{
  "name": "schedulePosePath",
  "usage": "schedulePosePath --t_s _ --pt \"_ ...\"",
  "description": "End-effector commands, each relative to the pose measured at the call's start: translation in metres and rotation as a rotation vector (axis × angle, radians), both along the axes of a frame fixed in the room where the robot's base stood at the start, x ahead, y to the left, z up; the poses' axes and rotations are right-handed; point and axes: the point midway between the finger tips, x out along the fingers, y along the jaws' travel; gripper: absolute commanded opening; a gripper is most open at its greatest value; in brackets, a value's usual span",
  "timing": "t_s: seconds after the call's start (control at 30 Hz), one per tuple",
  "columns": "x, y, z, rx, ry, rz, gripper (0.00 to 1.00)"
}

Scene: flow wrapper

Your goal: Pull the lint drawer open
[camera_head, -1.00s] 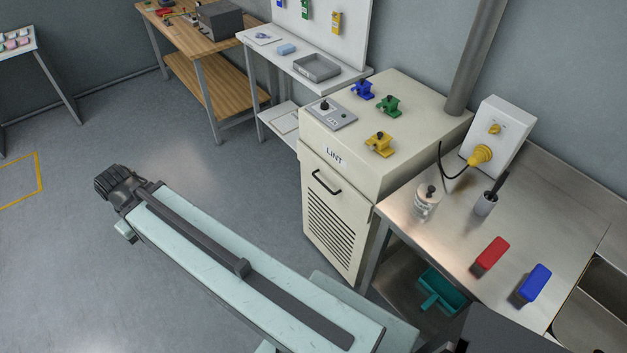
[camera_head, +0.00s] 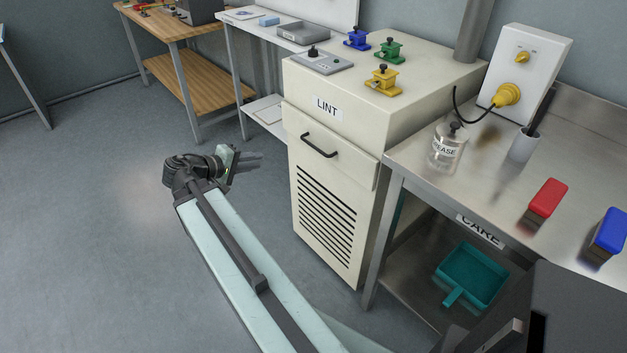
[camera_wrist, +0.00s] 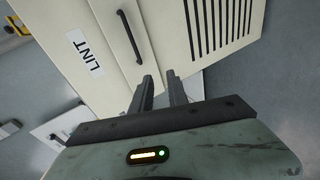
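The lint drawer (camera_head: 350,150) is a cream front panel with a black bar handle (camera_head: 319,146), on the cabinet below the LINT label (camera_head: 327,108). It looks shut, nearly flush with the cabinet. In the wrist view the drawer (camera_wrist: 108,40) and its handle (camera_wrist: 129,37) lie beyond the fingertips, and the picture is turned sideways. My gripper (camera_head: 258,160) is to the left of the handle, apart from it. In the wrist view my gripper (camera_wrist: 162,82) shows two dark fingers with a gap between them, open and empty.
A louvred panel (camera_head: 326,215) is below the drawer. The floor left of the cabinet is clear.

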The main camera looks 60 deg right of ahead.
Motion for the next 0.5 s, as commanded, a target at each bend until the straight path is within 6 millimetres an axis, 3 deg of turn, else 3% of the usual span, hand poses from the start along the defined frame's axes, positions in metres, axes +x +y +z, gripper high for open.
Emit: schedulePosePath --t_s 0.03,0.1,0.3,0.5 --pt "-0.011 -0.022 -0.038 -0.077 0.024 -0.021 0.20" --pt "-0.026 -0.048 -0.047 -0.189 0.064 -0.045 0.20" --pt "-0.060 -0.095 -0.056 -0.450 0.185 -0.094 0.20" --pt "-0.073 -0.109 -0.049 -0.566 0.251 -0.110 0.20"
